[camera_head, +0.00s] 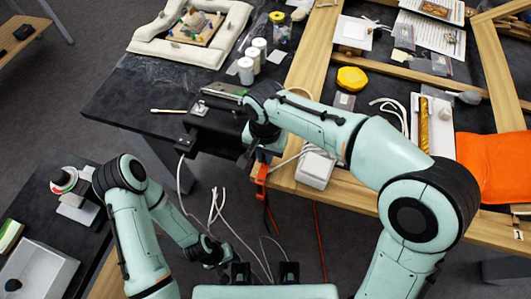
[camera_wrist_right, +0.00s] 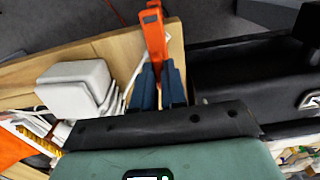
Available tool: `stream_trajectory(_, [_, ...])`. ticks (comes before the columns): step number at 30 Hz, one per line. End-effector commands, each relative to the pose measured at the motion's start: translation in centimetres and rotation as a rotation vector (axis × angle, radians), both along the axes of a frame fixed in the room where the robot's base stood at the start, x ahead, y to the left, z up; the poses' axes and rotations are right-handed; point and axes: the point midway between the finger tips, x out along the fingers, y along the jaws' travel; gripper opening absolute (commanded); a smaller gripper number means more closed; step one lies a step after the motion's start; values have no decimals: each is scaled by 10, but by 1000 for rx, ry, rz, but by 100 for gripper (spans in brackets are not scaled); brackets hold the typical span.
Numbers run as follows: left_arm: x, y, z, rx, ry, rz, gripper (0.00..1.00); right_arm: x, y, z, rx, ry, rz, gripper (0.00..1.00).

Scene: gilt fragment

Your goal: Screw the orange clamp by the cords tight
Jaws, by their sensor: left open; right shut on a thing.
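The orange clamp (camera_head: 261,181) is at the near edge of the wooden-framed table, below the black box, with white cords (camera_head: 216,208) hanging nearby. It shows in the right wrist view (camera_wrist_right: 153,35), upright in the picture, its lower end between the dark fingers. My right gripper (camera_wrist_right: 160,90) is shut on that end. In the head view, my right arm hides most of this grip. I cannot tell how tight the clamp is.
A white box (camera_head: 315,170) stands on the wooden edge right of the clamp. A black box (camera_head: 215,125) is to its left. An orange cloth (camera_head: 495,168) lies far right. Loose cords hang over the open floor below.

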Motion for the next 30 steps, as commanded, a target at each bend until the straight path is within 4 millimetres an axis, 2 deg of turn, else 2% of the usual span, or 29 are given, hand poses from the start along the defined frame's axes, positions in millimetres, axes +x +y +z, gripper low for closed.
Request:
stream_trajectory(7, [0,0,0,0,0,0,43,1,0,1,2,-4,-4,0])
stream_trajectory(8, [0,0,0,0,0,0,43,1,0,1,2,-4,-4,21])
stream_trajectory(9, [0,0,0,0,0,0,43,1,0,1,2,-4,-4,34])
stream_trajectory(10, [0,0,0,0,0,0,43,1,0,1,2,-4,-3,37])
stream_trajectory(18, [0,0,0,0,0,0,43,1,0,1,1,-1,-1,37])
stream_trajectory(21, [1,0,1,0,-1,0,43,1,0,6,1,-3,-1,37])
stream_trajectory(26, [3,0,6,0,-3,0,43,1,0,33,3,-6,0,37])
stream_trajectory(30, [7,0,13,-1,-8,0,43,2,1,66,5,-8,0,37])
